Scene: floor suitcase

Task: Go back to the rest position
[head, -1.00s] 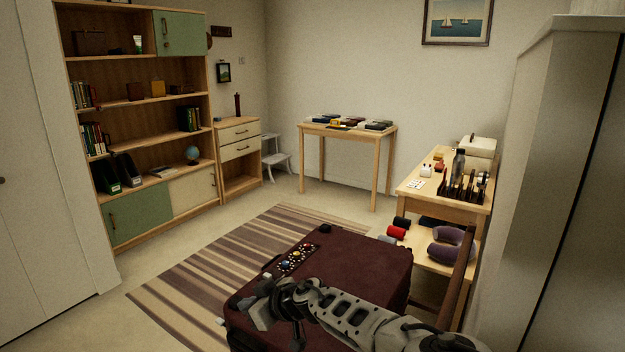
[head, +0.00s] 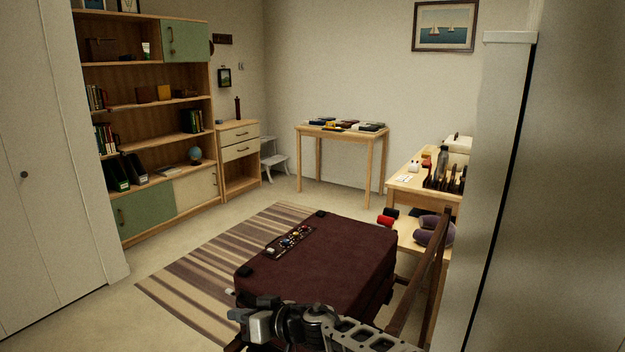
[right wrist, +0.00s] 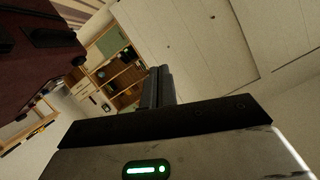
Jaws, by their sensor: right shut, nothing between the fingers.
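My right gripper (head: 243,323) is at the bottom of the head view, just in front of the near left corner of the dark red suitcase (head: 330,262). It is shut and empty; its closed fingers also show in the right wrist view (right wrist: 158,88). My right arm comes in from the bottom right. The suitcase is closed, with a decorated strip of colored round pieces (head: 290,241) on its top. My left gripper is not in view.
A striped rug (head: 215,265) lies left of the suitcase. A wooden chair or rack (head: 432,275) stands close on its right. A bookcase (head: 165,120) is at the back left, and tables (head: 345,134) stand behind. A tall grey panel (head: 545,200) blocks the right side.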

